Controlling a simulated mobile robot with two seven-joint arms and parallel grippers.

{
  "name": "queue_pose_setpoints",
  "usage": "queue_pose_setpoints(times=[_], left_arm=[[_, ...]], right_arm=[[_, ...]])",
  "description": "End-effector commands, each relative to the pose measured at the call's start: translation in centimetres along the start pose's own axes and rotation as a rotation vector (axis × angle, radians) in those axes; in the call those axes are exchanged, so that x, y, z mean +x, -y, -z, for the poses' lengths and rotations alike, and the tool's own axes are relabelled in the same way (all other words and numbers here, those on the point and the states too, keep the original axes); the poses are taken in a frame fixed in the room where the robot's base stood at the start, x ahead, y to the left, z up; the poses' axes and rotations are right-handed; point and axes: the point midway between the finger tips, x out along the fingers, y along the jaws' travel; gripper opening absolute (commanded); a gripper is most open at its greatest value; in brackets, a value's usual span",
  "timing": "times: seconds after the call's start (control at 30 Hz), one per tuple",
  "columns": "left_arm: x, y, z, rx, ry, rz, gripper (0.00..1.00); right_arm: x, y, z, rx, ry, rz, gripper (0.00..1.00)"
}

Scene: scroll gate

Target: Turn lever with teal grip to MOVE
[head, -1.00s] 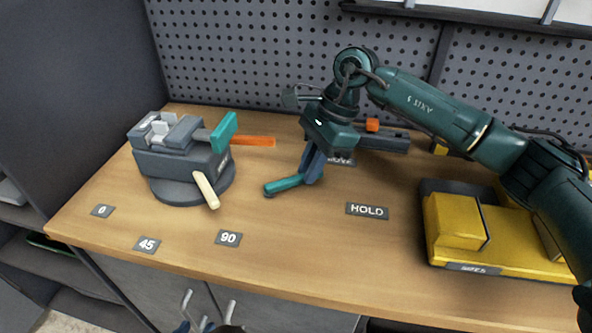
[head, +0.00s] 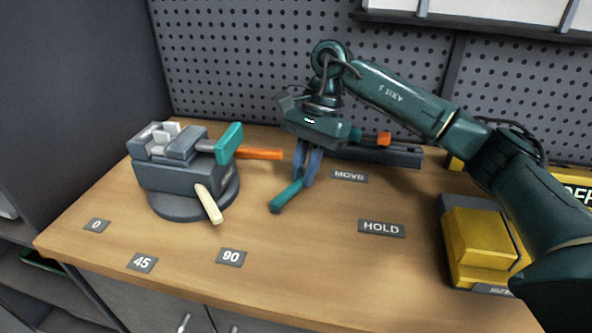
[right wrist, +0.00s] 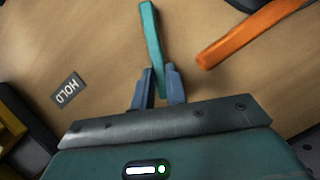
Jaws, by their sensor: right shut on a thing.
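The lever's teal grip (head: 287,196) lies low over the bench in the head view, pointing towards the front left. It shows in the right wrist view (right wrist: 151,38) as a teal bar running out from between the blue fingers. My right gripper (head: 303,180) is shut on this grip near its inner end. The lever's pivot is hidden behind the gripper and arm. The MOVE plate (head: 349,175) lies to the right of the gripper, and the HOLD plate (head: 381,228) lies further right and nearer the front. My left gripper is not in view.
A grey vise (head: 180,178) stands at left, with a teal block (head: 229,143), an orange bar (head: 259,153) reaching close to my gripper, and a cream handle (head: 209,204). A dark rail with an orange block (head: 384,138) is behind. A yellow box (head: 480,238) stands at right. The front middle is clear.

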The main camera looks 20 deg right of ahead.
Motion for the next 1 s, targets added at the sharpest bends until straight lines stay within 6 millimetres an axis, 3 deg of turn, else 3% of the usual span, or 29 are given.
queue_pose_setpoints(times=[0.37,0.4,0.67,1.0], left_arm=[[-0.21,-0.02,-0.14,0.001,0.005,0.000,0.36],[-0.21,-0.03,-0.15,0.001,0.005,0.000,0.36],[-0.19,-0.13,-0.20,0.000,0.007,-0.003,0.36],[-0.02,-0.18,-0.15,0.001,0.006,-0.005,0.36]], right_arm=[[-0.16,0.00,-0.01,-0.011,-0.001,0.003,0.00],[-0.16,0.00,-0.01,-0.012,-0.001,0.003,0.15],[-0.10,-0.02,0.00,-0.009,-0.001,0.001,0.36],[-0.78,0.00,0.02,-0.007,-0.001,0.002,0.36]])
